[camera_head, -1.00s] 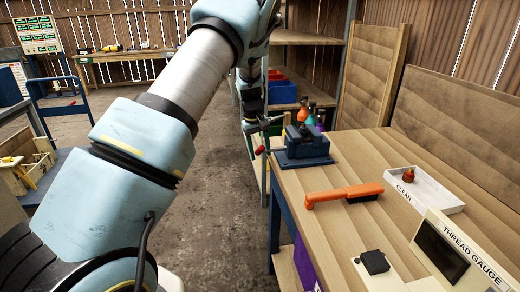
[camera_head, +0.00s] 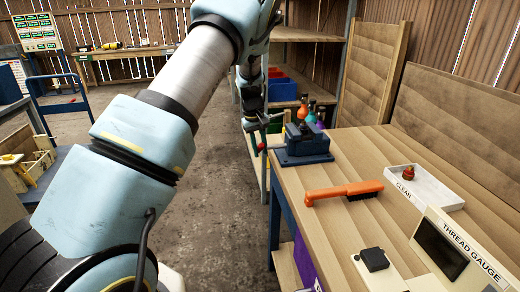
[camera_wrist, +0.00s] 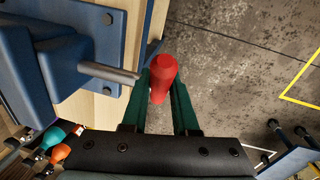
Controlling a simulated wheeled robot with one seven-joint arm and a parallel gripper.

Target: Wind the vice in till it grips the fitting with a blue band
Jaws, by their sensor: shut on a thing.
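In the head view the red knob (camera_head: 262,147) shows just below the gripper, left of the vice. Something small stands at the vice's jaws, too small to tell if it has a blue band.
An orange brush (camera_head: 343,192) lies on the bench. A thread gauge (camera_head: 450,250) stands at the front right.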

